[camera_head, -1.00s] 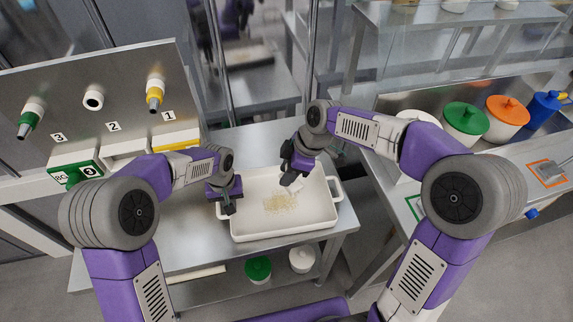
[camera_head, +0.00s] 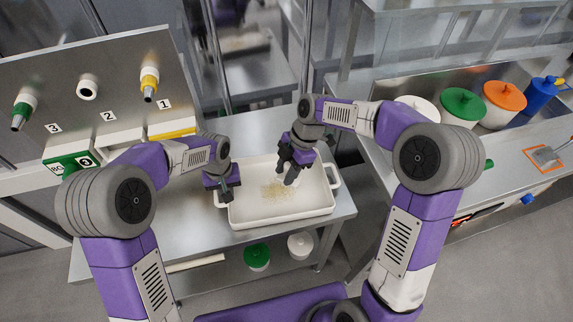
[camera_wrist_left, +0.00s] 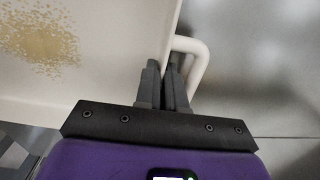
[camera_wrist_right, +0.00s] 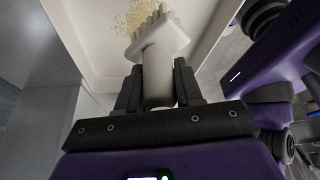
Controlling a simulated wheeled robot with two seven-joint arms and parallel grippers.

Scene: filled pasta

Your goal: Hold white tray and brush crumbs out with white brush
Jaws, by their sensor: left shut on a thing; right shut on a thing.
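The white tray (camera_head: 280,219) stands on a steel table, with a handle at each end. My left gripper (camera_head: 224,195) is at its left end; in the left wrist view the fingers (camera_wrist_left: 165,82) are shut on the tray's edge beside the white handle (camera_wrist_left: 190,62). My right gripper (camera_head: 291,172) is over the inside of the tray, shut on the handle of the white brush (camera_wrist_right: 158,60). The brush's bristles point at the tan crumbs (camera_wrist_right: 136,16). The crumbs also lie in a patch on the tray floor in the head view (camera_head: 276,190). Whether the bristles touch the tray floor is unclear.
A panel (camera_head: 100,80) with three numbered nozzles stands at the left. A counter at the right holds lidded tubs, green (camera_head: 463,104) and orange (camera_head: 504,96), and a blue jug (camera_head: 541,103). A green-lidded tub (camera_head: 257,256) sits on the lower shelf.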

